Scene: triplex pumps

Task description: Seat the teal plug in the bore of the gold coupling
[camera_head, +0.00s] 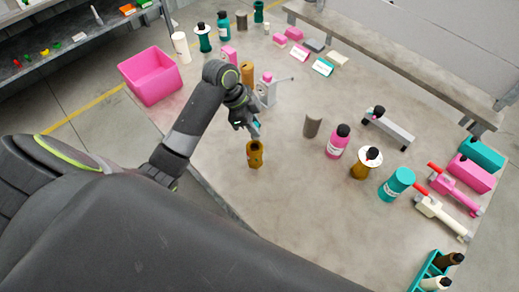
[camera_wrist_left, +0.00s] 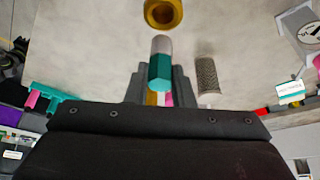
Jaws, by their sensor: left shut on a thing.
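My left gripper (camera_head: 252,127) is shut on the teal plug (camera_wrist_left: 159,70), which has a grey end pointing away from the fingers. Only a small bit of the plug (camera_head: 257,125) shows in the head view. The gold coupling (camera_head: 255,154) stands upright on the table, just below the gripper in the head view. The plug's grey end is apart from the coupling there. My right gripper is not in view.
A grey cylinder (camera_head: 312,125) stands right of the coupling. A white fixture (camera_head: 266,92) and a brown cylinder (camera_head: 247,73) stand behind the gripper. A pink bottle (camera_head: 338,141) is farther right and a pink bin (camera_head: 151,76) far left. Table around the coupling is clear.

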